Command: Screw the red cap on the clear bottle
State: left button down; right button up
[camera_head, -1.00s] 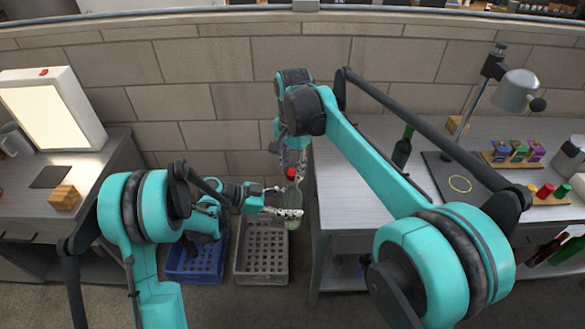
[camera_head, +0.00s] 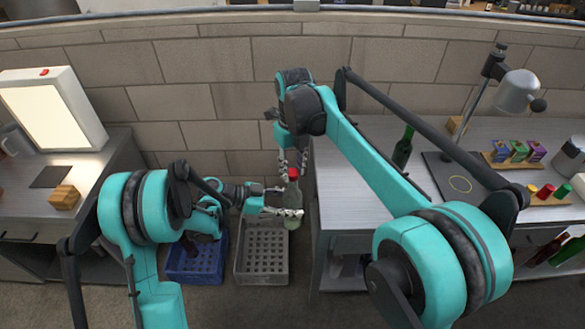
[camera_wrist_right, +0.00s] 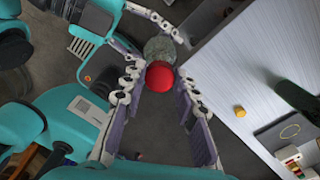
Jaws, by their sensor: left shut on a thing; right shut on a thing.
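The clear bottle (camera_head: 295,198) stands upright in mid-air above the grey crate, left of the right workbench. My left gripper (camera_head: 289,203) is shut around its body from the left. The red cap (camera_head: 293,174) is at the bottle's top. My right gripper (camera_head: 293,168) points down from above, its fingers shut on the cap from both sides. In the right wrist view the cap (camera_wrist_right: 160,76) lies between the fingertips of the right gripper (camera_wrist_right: 158,88), with the bottle's greenish-grey body (camera_wrist_right: 160,49) behind it. The joint between cap and neck is hidden.
A grey crate (camera_head: 238,272) and a blue crate (camera_head: 180,275) stand on the floor below. The right workbench (camera_head: 345,185) carries a green bottle (camera_head: 403,147), a lamp (camera_head: 519,90) and coloured caps on a rack (camera_head: 548,199). A light box (camera_head: 52,108) stands on the left table.

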jog(key=o, duration=0.7)
jog(key=shift+r, duration=0.15)
jog(key=shift+r, duration=2.15)
jog(key=shift+c, duration=0.6)
